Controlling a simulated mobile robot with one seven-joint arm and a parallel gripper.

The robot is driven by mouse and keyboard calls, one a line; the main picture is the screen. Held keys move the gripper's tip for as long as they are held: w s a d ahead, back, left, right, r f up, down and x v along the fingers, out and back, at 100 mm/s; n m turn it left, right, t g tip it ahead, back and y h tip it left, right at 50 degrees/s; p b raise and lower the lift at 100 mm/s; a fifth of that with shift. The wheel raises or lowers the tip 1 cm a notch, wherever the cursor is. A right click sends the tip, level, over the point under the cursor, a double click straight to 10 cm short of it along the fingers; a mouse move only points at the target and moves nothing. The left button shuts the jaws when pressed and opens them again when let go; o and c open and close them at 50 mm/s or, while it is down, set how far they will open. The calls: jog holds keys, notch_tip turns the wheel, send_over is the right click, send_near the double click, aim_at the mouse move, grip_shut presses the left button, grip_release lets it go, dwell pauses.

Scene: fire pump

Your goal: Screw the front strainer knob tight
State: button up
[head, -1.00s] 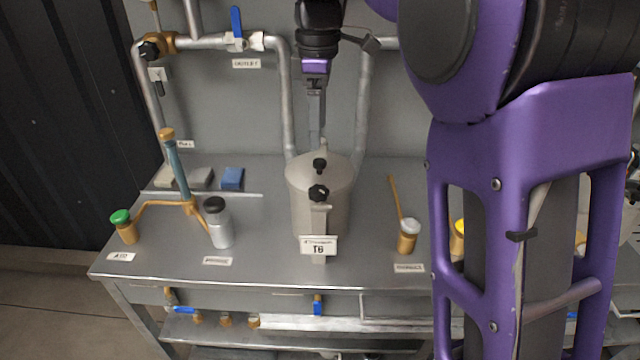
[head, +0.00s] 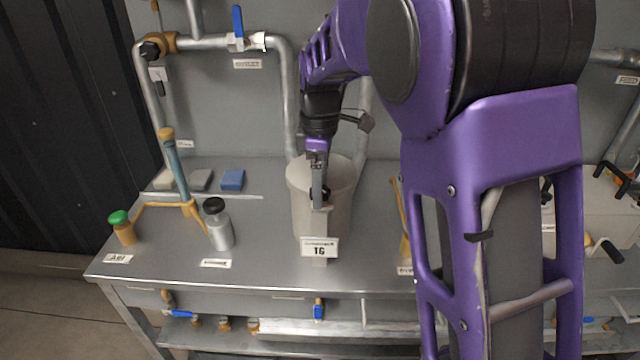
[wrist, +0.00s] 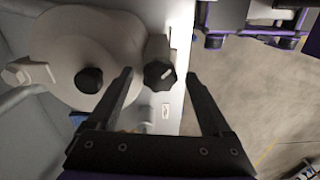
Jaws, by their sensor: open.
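The strainer (head: 338,222) is a grey cylindrical pot standing on the bench, with a white label on its front. In the wrist view its front knob (wrist: 159,75) is black and lobed with a pale mark, and a second black knob (wrist: 89,80) sits on the round lid (wrist: 75,45). My gripper (head: 318,206) points down over the strainer's front edge and covers most of the front knob in the head view. In the wrist view my open gripper (wrist: 160,76) has one finger on each side of the front knob, with gaps between. I cannot tell the height difference.
A silver bottle with a black cap (head: 218,225), a green-capped jar (head: 122,227) and a blue-and-tan stand (head: 180,175) are on the left of the bench. Pipes (head: 285,90) run behind the strainer. Bare bench (head: 265,235) lies left of it.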

grip_shut()
dwell(0.3)
jog(key=shift+r+m, duration=0.1)
jog(key=shift+m, duration=0.3)
jog(key=m+p, duration=0.2)
jog(key=shift+m, duration=0.3)
jog(key=shift+m+p, duration=0.7)
jog(key=shift+m, duration=1.4)
grip_release()
